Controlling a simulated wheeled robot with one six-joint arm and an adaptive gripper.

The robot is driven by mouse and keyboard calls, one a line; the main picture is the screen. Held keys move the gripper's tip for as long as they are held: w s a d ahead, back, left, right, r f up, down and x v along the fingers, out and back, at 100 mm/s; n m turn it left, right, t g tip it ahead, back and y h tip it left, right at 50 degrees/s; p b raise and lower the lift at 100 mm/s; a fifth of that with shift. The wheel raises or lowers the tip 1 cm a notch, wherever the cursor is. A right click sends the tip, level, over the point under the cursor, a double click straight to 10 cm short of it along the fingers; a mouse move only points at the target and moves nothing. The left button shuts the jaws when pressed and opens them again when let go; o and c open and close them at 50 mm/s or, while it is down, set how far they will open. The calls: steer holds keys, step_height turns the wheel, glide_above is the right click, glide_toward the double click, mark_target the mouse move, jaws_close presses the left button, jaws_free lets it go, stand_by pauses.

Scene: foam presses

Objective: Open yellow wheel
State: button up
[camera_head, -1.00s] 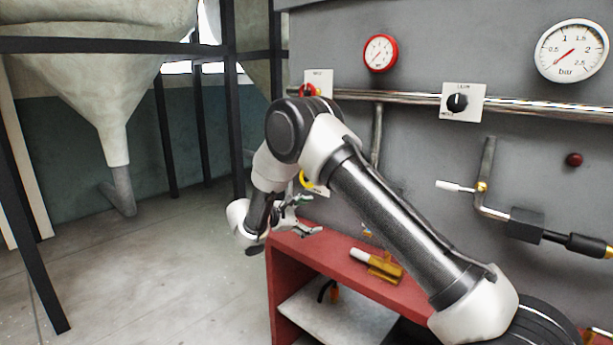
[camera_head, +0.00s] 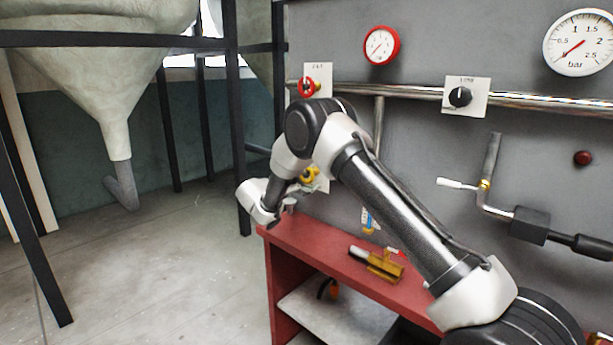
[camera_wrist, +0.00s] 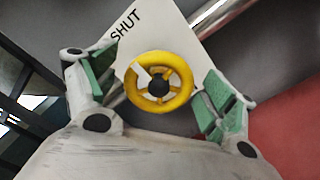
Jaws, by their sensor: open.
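The yellow wheel (camera_wrist: 159,82) is in the middle of the wrist view, in front of a white plate (camera_wrist: 150,35) with the word SHUT on it. It has a dark hub and spokes. In the head view the yellow wheel (camera_head: 311,173) is partly hidden behind my arm, low on the grey wall panel. My gripper (camera_wrist: 158,88) is open, with one green-padded finger on each side of the wheel in the picture. The fingers look apart from the rim; the exact depth gap is hard to tell. In the head view the fingers are mostly hidden behind my wrist.
A red wheel (camera_head: 308,87) sits above the yellow one, near a horizontal steel pipe (camera_head: 400,92). The red bench (camera_head: 330,250) below carries a brass-coloured tool (camera_head: 378,263). A dark frame (camera_head: 237,130) stands left. The floor at left is clear.

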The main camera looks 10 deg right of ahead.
steer(key=c, duration=1)
steer(key=shift+n, duration=0.3)
steer(key=n, duration=0.3)
steer(key=shift+n, duration=0.4)
steer(key=n, duration=0.4)
steer(key=shift+w+r, duration=0.1)
steer(key=shift+w, duration=0.05)
steer(key=n, duration=0.5)
steer(key=shift+a, duration=0.1)
steer(key=n, duration=0.4)
steer(key=shift+w, duration=0.15)
steer(key=shift+n, duration=0.3)
